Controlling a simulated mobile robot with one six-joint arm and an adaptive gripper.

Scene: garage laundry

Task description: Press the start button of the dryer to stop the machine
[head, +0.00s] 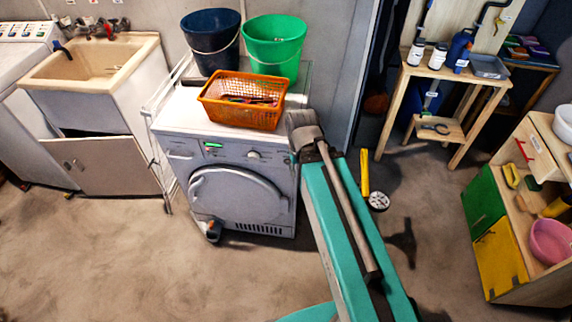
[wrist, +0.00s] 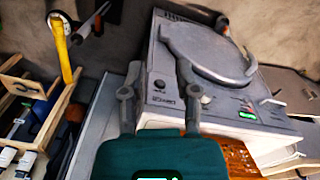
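The white dryer (head: 240,195) stands against the wall with its round door closed. Its front panel carries a lit green display (head: 212,146) and a pale knob (head: 253,155). In the wrist view the dryer (wrist: 215,55) appears turned around, with the lit display (wrist: 248,115) to the right. A small dark round control (wrist: 159,85) shows between my fingers; I cannot tell if it is the start button. My gripper (wrist: 158,68) is open and empty, its two fingers apart. In the head view my gripper (head: 301,125) is at the dryer's right front edge, partly hidden by my arm.
An orange basket (head: 243,101), a green bucket (head: 274,45) and a dark blue bucket (head: 211,40) are on or behind the dryer top. A wooden workbench (head: 455,75) stands to the right. A yellow-handled tool (head: 364,173) is right of my arm. Floor in front is clear.

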